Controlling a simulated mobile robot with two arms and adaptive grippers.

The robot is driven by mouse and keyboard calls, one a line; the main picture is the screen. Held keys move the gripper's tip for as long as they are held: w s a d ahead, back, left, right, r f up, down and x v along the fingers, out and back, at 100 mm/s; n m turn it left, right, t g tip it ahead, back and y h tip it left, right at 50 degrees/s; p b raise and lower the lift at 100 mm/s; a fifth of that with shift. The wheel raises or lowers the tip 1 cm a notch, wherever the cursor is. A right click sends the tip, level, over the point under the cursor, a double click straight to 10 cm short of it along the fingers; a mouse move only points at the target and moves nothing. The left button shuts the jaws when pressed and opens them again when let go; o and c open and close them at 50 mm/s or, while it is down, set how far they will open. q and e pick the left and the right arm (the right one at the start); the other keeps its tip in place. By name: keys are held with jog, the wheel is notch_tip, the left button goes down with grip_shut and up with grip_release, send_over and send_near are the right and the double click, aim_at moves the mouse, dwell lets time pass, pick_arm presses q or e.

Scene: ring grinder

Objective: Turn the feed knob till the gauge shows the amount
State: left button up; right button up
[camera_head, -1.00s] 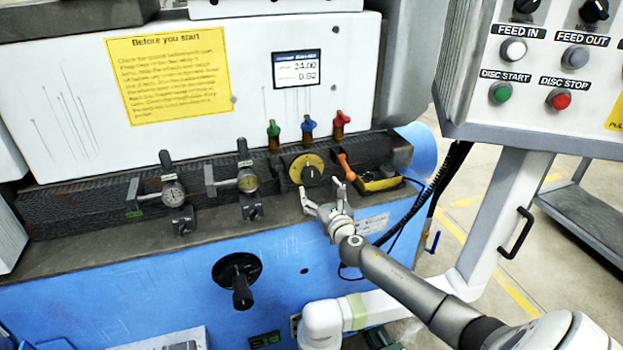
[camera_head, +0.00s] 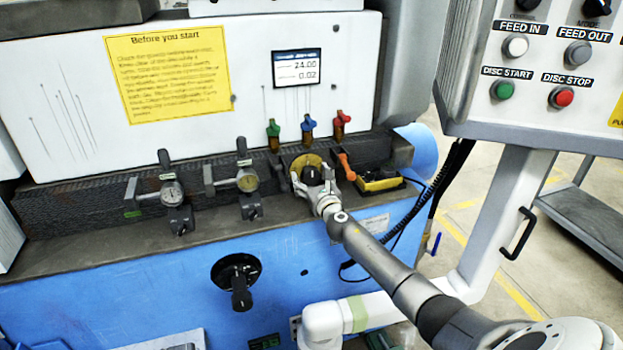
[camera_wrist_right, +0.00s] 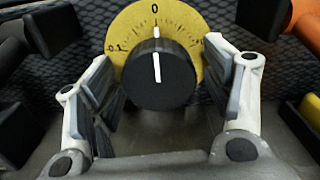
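The feed knob (camera_head: 312,175) is black with a white pointer line, in front of a round yellow dial (camera_head: 300,162) on the machine's dark ledge. In the right wrist view the knob (camera_wrist_right: 160,75) has its line pointing up at the 0 on the yellow dial (camera_wrist_right: 128,30). My right gripper (camera_head: 311,182) is open, with one finger on each side of the knob; gaps show between fingers and knob in the wrist view (camera_wrist_right: 160,95). The gauge display (camera_head: 297,68) on the white panel reads 24.00 above 0.02. My left gripper is not in view.
Green, blue and red valve levers (camera_head: 308,125) stand behind the dial. An orange lever (camera_head: 346,166) and a yellow-black box (camera_head: 379,180) are close on the right. Two dial indicators (camera_head: 172,193) stand left. A button panel (camera_head: 545,70) hangs at upper right.

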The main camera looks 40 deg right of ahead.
jog(key=c, duration=0.9)
jog(key=shift+c, duration=0.2)
